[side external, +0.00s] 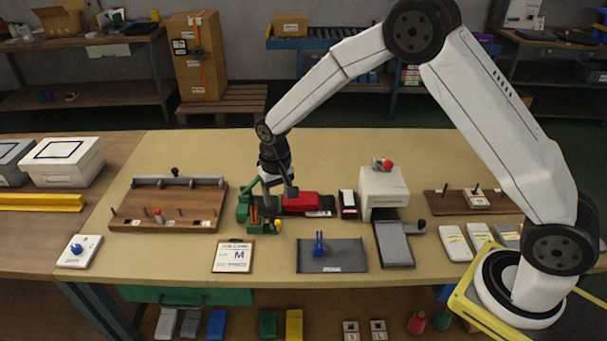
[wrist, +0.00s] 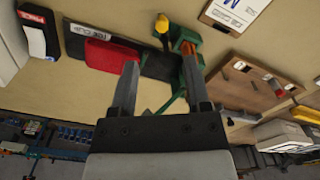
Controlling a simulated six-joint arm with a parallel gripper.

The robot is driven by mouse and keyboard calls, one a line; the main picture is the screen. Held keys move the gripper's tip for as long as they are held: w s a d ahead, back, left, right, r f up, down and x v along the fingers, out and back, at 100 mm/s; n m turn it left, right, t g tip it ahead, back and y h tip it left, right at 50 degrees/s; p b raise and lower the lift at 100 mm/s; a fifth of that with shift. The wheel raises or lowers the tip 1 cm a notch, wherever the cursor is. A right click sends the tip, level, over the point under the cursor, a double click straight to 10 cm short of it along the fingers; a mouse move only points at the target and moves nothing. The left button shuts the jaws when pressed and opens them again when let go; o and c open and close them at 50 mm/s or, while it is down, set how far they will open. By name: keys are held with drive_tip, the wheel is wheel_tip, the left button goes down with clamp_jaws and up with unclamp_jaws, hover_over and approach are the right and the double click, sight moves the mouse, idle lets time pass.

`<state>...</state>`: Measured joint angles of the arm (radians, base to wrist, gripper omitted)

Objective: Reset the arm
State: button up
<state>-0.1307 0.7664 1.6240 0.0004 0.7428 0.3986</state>
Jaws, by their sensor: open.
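My gripper (wrist: 160,95) is open, with its two dark fingers apart and nothing between them. In the side view it (side external: 278,203) points down over the workbench, beside a red block (side external: 300,201) on a dark base and by a green fixture (side external: 243,208). In the wrist view the red block (wrist: 103,55) lies just left of the fingers. The green fixture (wrist: 187,40) with a yellow knob lies partly behind the right finger. I cannot tell whether the fingers touch either one.
A wooden peg board (side external: 168,205) stands on the left. A job card (side external: 233,257) and a grey mat (side external: 332,256) with a blue piece lie in front. A white box-shaped machine (side external: 383,188) stands to the right. The bench's back strip is mostly clear.

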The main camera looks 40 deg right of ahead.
drive_tip(key=s+d+r+n+t, duration=0.1)
drive_tip(key=s+d+r, duration=0.1)
drive_tip(key=s, duration=0.5)
drive_tip(key=s+d+r+n, duration=0.1)
drive_tip(key=s+d+r, duration=0.1)
drive_tip(key=s, duration=0.5)
drive_tip(key=s+d+r+n+t, duration=0.1)
drive_tip(key=s+d+r, duration=0.1)
drive_tip(key=s, duration=0.5)
drive_tip(key=shift+d+r+t, duration=0.25)
drive_tip(key=shift+r+t, duration=0.05)
drive_tip(key=shift+r, duration=0.35)
